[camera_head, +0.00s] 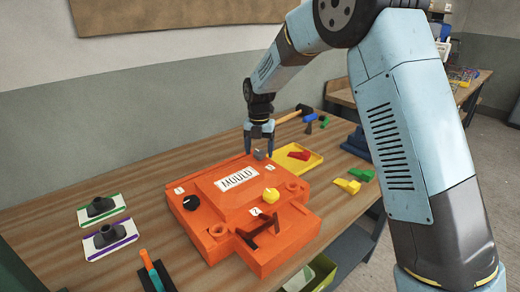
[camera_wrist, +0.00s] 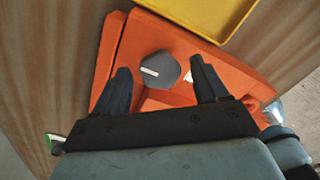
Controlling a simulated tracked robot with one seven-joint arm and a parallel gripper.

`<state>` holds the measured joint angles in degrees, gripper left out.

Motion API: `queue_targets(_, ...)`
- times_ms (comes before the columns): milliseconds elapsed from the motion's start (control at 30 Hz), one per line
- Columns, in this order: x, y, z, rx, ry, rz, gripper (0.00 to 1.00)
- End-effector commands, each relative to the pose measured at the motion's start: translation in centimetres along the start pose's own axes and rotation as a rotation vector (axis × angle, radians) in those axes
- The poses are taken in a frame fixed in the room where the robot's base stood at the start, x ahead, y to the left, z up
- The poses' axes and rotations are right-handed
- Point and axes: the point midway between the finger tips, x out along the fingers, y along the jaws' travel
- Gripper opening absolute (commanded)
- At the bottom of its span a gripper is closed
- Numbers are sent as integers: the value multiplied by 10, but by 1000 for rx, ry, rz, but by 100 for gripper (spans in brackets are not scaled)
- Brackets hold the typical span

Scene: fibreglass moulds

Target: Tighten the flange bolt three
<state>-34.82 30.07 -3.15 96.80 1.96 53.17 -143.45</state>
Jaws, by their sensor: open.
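The orange mould (camera_head: 225,215), marked MOULD, lies on the wooden bench. A grey bolt head (camera_head: 259,155) with a white stripe sits at its back edge; it also shows in the wrist view (camera_wrist: 160,68). A white label (camera_wrist: 195,62) beside it is partly hidden by a finger. My gripper (camera_head: 259,149) is open above the grey bolt head, pointing down. In the wrist view, the fingers of my gripper (camera_wrist: 163,78) are on either side of the bolt head, with gaps. I cannot tell whether the tips are down at its height.
A black knob (camera_head: 191,203) and a yellow knob (camera_head: 271,194) stand on the mould, with a dark red clamp-like part (camera_head: 258,228) at the front. A yellow tray (camera_head: 304,165) lies close behind. Two white cards with dark handles (camera_head: 103,207) are at left.

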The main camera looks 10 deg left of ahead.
Motion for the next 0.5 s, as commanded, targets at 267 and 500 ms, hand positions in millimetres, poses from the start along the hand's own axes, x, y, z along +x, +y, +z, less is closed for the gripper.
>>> queue_targets(267,0,0,0,0,0,0,54)
queue_targets(500,0,0,0,1,0,0,31)
